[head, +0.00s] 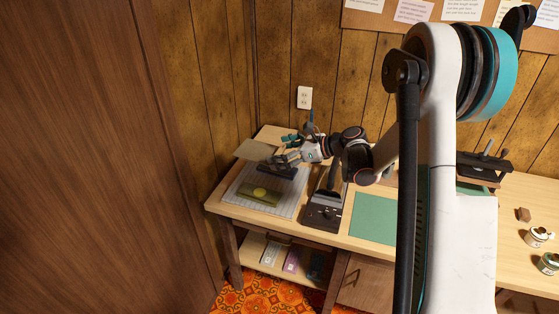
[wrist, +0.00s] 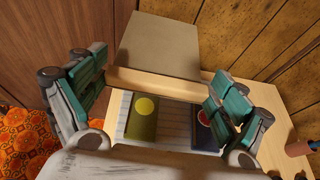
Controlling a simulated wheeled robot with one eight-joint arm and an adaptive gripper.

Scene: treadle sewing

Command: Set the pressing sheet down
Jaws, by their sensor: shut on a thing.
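The pressing sheet (head: 255,149), a flat grey-tan panel, is at the far left of the table, beside my gripper (head: 287,160). In the wrist view the sheet (wrist: 160,45) stretches out beyond my gripper (wrist: 158,88), between its teal fingers. The fingers stand well apart and are shut on the sheet; the exact contact is hard to see. Below is a pale striped mat (head: 233,193). On it lie an olive panel (head: 258,195) with a yellow disc and a dark blue panel (wrist: 207,135) with a red disc. A gap between sheet and table cannot be measured.
A dark device (head: 322,216) with an upright grey part stands right of the mat. Further right lies a green mat (head: 375,217). A brown cabinet (head: 85,160) stands left of the table, and a wood-panelled wall (head: 230,70) rises behind.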

